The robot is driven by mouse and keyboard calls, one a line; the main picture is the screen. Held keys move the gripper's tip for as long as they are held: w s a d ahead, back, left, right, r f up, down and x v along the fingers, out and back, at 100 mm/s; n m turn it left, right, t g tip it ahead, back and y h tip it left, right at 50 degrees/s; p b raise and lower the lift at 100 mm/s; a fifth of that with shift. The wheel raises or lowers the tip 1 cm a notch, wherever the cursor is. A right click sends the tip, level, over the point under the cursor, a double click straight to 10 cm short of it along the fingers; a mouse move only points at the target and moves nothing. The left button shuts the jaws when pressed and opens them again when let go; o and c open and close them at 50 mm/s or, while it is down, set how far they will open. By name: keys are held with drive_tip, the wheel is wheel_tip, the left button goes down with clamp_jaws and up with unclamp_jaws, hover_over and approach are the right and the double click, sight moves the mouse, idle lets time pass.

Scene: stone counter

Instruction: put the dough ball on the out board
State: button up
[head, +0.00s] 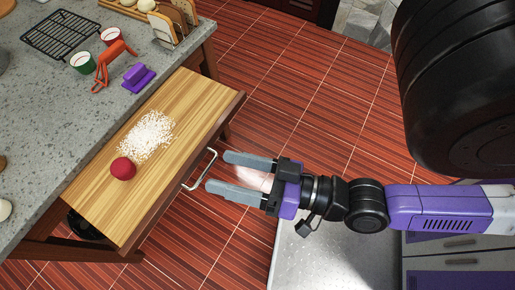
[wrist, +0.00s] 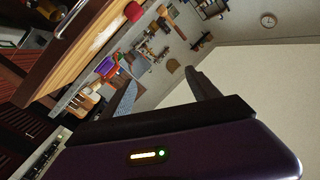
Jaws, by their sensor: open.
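The out board (head: 190,98) is a wooden board pulled out from under the stone counter, with a metal handle (head: 202,170) on its front. White flour (head: 148,134) is spread on it. A pale round thing (head: 5,209), possibly the dough ball, lies on the counter at the left edge, partly cut off. I cannot tell which one is dough. My gripper (head: 216,173) is open and empty, its fingers pointing left near the handle, off the board.
The tiled floor (head: 290,80) is open.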

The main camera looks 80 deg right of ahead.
drive_tip(key=s+f+n+g+y, duration=0.1)
drive_tip(key=s+f+n+g, duration=0.2)
drive_tip(key=s+f+n, duration=0.1)
drive_tip(key=s+n, duration=0.1)
drive_tip(key=n, duration=0.1)
drive_tip(key=shift+n, duration=0.3)
